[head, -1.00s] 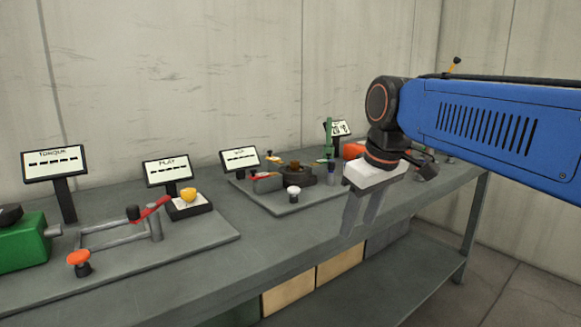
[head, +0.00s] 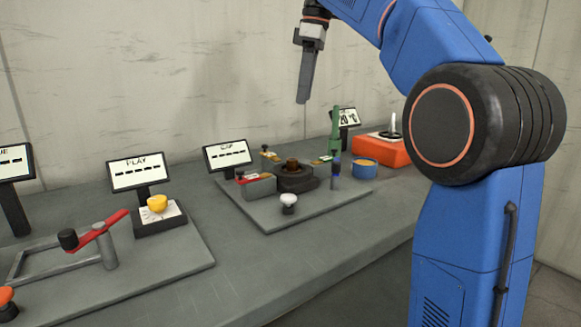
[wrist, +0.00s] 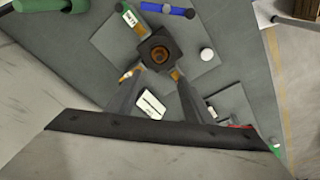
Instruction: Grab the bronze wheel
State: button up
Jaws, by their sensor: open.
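A small bronze-brown round piece (head: 292,163), which looks like the bronze wheel, sits on a dark block (head: 297,180) on a grey plate. In the wrist view the bronze wheel (wrist: 160,55) shows as a brown ring with a dark centre, just beyond the fingertips. My gripper (head: 304,98) hangs above and behind the plate in the head view, fingers pointing down, well clear of the wheel. In the wrist view my gripper (wrist: 156,76) has its two fingers apart with nothing between them.
Around the wheel stand a white-topped knob (head: 289,202), a green upright post (head: 335,130), a blue ring (head: 365,168) and a display (head: 228,156). A red lever (head: 98,230) and yellow knob (head: 157,203) are to the left. The front bench strip is clear.

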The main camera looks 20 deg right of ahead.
aim_at(292, 159)
jog(key=f, duration=0.5)
jog(key=w+a+f, duration=0.1)
jog(key=f, duration=0.5)
jog(key=a+f, duration=0.1)
jog(key=f, duration=0.5)
jog(key=shift+w+a, duration=0.2)
jog(key=shift+a, duration=0.05)
grip_shut()
